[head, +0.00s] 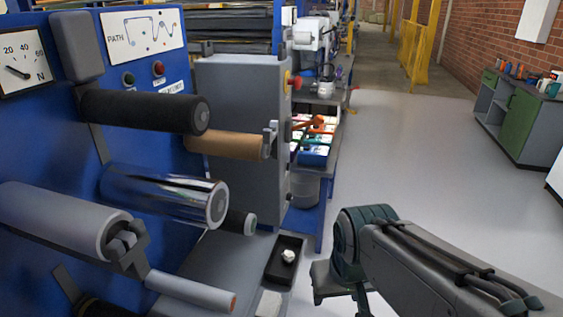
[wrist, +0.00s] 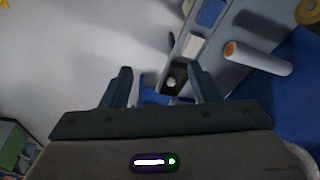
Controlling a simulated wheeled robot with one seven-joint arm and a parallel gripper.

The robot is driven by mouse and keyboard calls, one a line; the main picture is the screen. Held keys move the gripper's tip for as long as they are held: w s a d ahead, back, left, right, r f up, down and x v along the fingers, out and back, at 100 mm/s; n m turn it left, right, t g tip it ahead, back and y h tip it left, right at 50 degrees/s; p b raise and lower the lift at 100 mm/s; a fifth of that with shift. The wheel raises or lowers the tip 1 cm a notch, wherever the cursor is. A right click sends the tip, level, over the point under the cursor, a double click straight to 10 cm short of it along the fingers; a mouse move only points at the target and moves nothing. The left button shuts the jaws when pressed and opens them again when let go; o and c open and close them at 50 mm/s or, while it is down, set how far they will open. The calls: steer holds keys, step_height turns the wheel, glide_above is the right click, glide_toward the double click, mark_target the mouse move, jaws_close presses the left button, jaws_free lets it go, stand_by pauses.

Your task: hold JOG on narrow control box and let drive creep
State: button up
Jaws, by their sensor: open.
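My gripper (wrist: 160,67) is open, its two dark fingers apart with nothing held between them. In the head view my arm comes in from the lower right, and the fingertips cannot be made out there. No JOG label can be read in either view. A grey cabinet (head: 238,130) has a red knob with yellow (head: 287,82) on its right side; I cannot tell whether it is the narrow control box. A green button (head: 128,79) and a red button (head: 158,68) sit on the blue machine panel (head: 60,130).
Several rollers, including a chrome roller (head: 165,194), project from the panel. A black tray (head: 275,272) holding a small white object (head: 289,256) lies on the grey ledge; the tray shows beyond my fingers in the wrist view. Open floor (head: 420,160) lies right, before a green-grey cabinet (head: 520,120).

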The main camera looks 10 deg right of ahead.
jaws_close()
stand_by(1.5)
